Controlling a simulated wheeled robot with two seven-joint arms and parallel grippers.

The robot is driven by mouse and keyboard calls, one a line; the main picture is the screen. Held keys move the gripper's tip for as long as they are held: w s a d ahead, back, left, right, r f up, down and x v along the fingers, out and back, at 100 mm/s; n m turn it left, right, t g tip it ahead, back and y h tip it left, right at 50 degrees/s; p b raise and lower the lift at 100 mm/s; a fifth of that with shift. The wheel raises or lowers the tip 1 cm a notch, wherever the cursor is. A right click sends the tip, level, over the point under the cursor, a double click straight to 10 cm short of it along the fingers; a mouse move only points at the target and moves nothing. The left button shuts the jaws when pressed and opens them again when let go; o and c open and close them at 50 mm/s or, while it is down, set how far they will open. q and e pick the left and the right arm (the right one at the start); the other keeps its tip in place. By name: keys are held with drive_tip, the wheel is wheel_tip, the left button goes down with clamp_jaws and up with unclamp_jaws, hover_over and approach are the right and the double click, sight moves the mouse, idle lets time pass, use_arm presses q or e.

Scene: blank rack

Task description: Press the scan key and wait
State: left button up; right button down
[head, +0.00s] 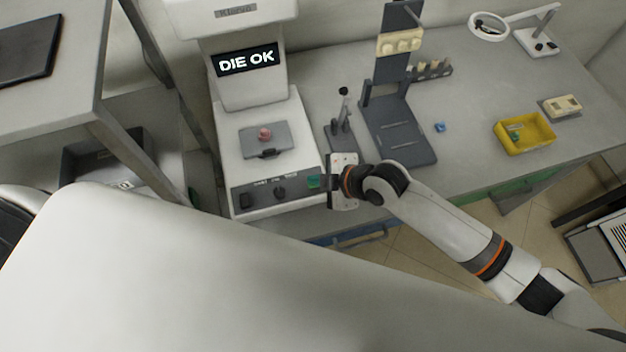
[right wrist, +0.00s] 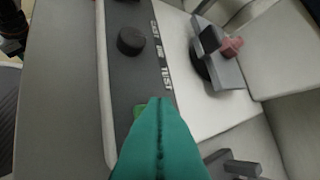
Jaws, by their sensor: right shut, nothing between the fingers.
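A white machine (head: 258,150) stands on the bench, and its screen (head: 247,60) reads "DIE OK". I cannot read a scan label there. A pinkish piece (head: 264,133) sits on the machine's grey plate (head: 279,146). My left gripper is not in view.
Right of the machine stand a small dark post stand (head: 342,125) and a dark rack (head: 405,135) with cream blocks. Farther right are a yellow tray (head: 540,143), a small blue piece (head: 440,127) and a magnifier lamp (head: 489,27). Bare bench lies between them.

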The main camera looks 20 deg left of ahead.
drive_tip(key=shift+f+b, duration=0.35)
drive_tip(key=shift+f, duration=0.1)
idle(0.6)
drive_tip(key=shift+r, duration=0.15)
drive_tip(key=shift+r+p, duration=0.75)
drive_tip(key=shift+p, duration=0.05)
wheel_tip(320, 180, up, 5)
drive_tip(key=p, duration=0.4)
idle(0.4)
idle(0.4)
